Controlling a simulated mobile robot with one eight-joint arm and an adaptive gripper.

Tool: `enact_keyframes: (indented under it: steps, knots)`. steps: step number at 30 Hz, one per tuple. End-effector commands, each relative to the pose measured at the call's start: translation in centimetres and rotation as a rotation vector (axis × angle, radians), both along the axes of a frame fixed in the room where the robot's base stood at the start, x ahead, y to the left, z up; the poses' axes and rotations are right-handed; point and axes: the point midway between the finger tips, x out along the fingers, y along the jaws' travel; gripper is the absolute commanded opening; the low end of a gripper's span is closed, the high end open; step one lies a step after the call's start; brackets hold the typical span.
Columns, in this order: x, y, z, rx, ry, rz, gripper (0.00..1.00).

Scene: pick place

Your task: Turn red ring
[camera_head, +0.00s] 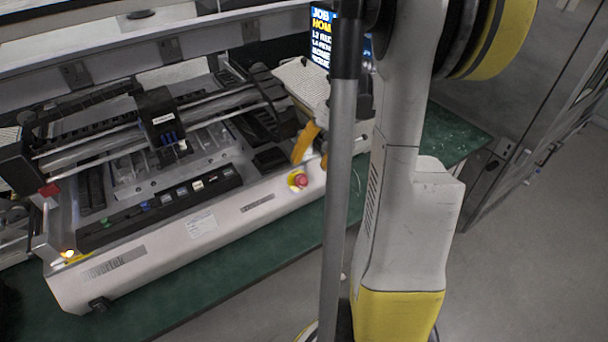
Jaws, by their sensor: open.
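My gripper (310,160) has orange-yellow fingers and is open. In the picture its fingertips lie just above and slightly right of the red knob. No contact with the knob is visible, and the exact gap in depth cannot be told. A grey pole and my arm hide part of the gripper's right side.
The machine has a row of small buttons (170,195), metal rails and a black carriage (160,118). It stands on a green table (225,280). A screen (321,35) is partly hidden behind the pole. Grey floor (520,250) is clear at the right.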

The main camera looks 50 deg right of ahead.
Motion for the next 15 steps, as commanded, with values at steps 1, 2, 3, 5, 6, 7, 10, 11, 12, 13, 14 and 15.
enact_keyframes:
  steps: [1,2,3,5,6,7,10,11,12,13,14,15]
  knots:
    - [-0.2,-0.5,1.0,0.0,0.0,-0.002,0.59]
    - [-0.3,-0.7,1.6,0.0,0.0,-0.001,0.59]
    - [-0.5,-0.9,2.3,-0.001,-0.001,0.0,0.59]
    - [-0.6,-1.3,3.1,-0.001,-0.001,0.0,0.59]
    - [-0.7,-1.5,3.6,0.0,0.0,-0.001,0.59]
    - [-0.8,-1.7,3.9,0.0,0.0,-0.001,0.59]
    - [-0.9,-1.9,4.6,-0.001,0.0,0.0,0.59]
    - [-0.9,-2.0,4.7,-0.001,0.0,0.0,0.59]
    - [-0.9,-2.0,4.8,-0.001,0.0,0.0,0.59]
    - [-0.9,-2.0,4.8,-0.001,0.0,0.0,0.59]
    - [-0.9,-2.0,4.8,-0.001,0.0,0.0,0.59]
    - [-0.9,-2.0,4.8,-0.001,0.0,0.0,0.59]
